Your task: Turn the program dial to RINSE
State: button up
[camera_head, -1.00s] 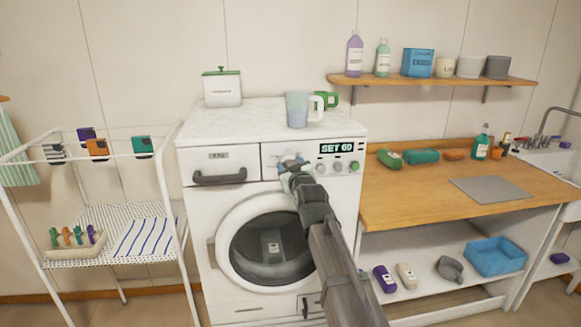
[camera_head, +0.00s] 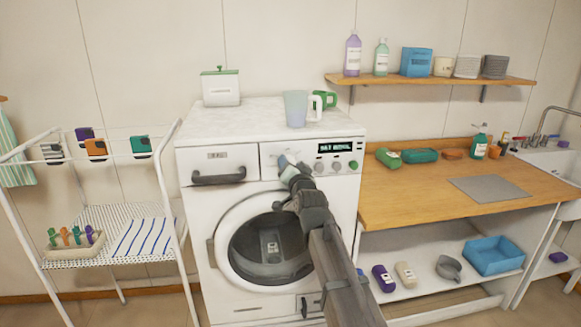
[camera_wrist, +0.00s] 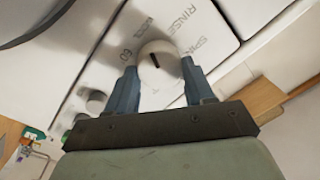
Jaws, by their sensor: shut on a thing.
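The program dial (camera_wrist: 160,62) is a round white knob with a short dark mark. In the wrist view it sits between the two blue-grey fingers of my gripper (camera_wrist: 161,76), which is shut on it. Printed labels 60, WOOL, RINSE and SPIN surround it. The mark is slanted, and I cannot tell which label it points at. In the head view my gripper (camera_head: 288,166) reaches the front panel of the washing machine (camera_head: 202,240) and mostly hides the dial. The display (camera_head: 335,147) is lit, with small text I cannot read surely.
Small knobs sit below the display. A clear jug (camera_head: 295,108) and a white box with a green lid (camera_head: 220,88) stand on the machine. A drying rack (camera_head: 168,200) stands left; a wooden counter (camera_head: 420,195) stands right.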

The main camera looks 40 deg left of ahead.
jog(key=shift+f+m+t, duration=0.15)
jog(key=shift+m+t, duration=0.25)
jog(key=shift+m, duration=4.3)
jog(key=o, duration=1)
jog(key=shift+o, duration=0.2)
jog(key=shift+s+d, duration=0.1)
jog(key=v, duration=1.3)
jog(key=shift+s, duration=0.25)
